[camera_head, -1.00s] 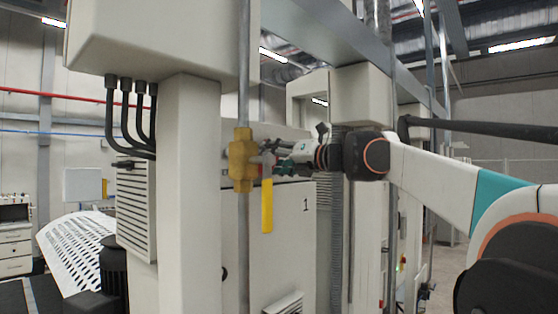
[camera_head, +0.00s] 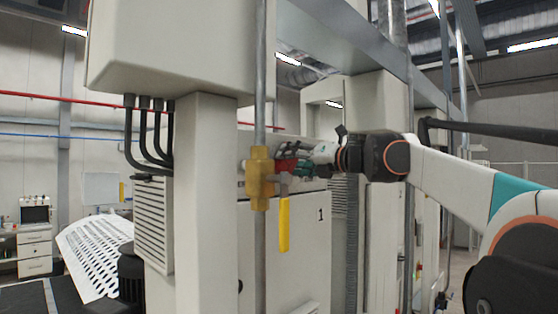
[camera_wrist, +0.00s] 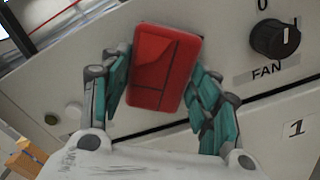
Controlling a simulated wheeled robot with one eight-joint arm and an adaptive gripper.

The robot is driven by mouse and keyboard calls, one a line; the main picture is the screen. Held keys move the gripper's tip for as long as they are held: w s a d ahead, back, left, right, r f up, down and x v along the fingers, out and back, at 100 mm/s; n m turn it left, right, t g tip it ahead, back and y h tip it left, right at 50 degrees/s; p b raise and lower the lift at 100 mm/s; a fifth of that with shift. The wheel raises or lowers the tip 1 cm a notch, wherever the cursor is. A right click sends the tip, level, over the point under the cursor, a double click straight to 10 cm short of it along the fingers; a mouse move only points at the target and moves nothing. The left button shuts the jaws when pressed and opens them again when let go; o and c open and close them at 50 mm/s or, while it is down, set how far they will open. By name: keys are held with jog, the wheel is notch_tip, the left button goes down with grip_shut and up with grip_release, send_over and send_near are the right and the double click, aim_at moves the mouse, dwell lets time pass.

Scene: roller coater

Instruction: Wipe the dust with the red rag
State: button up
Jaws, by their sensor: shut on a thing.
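The red rag (camera_wrist: 165,67) is a folded, block-like red piece held between the teal fingers of my gripper (camera_wrist: 155,85) in the wrist view. My gripper is shut on it. In the head view my gripper (camera_head: 300,163) is at the machine's upper front panel, right of the yellow valve, and a bit of the red rag (camera_head: 286,160) shows by the fingers. The rag is in front of the pale panel (camera_wrist: 215,30); I cannot tell whether it touches it. I cannot make out any dust clearly.
A brass valve (camera_head: 260,178) with a yellow handle (camera_head: 284,224) sits on a vertical pipe close left of my gripper. A black FAN knob (camera_wrist: 274,39) sticks out right of the rag. A thick white column (camera_head: 203,190) stands further left.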

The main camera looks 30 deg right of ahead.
jog(key=d, duration=0.1)
jog(key=w+d+p, duration=0.1)
jog(key=d, duration=0.3)
jog(key=shift+w, duration=0.4)
jog(key=shift+a, duration=0.1)
jog(key=shift+s+a, duration=0.45)
jog(key=shift+a, duration=0.7)
jog(key=shift+s+a, duration=0.4)
jog(key=shift+a, duration=0.8)
jog(key=shift+s+a, duration=0.45)
jog(key=shift+a, duration=0.7)
jog(key=v, duration=0.6)
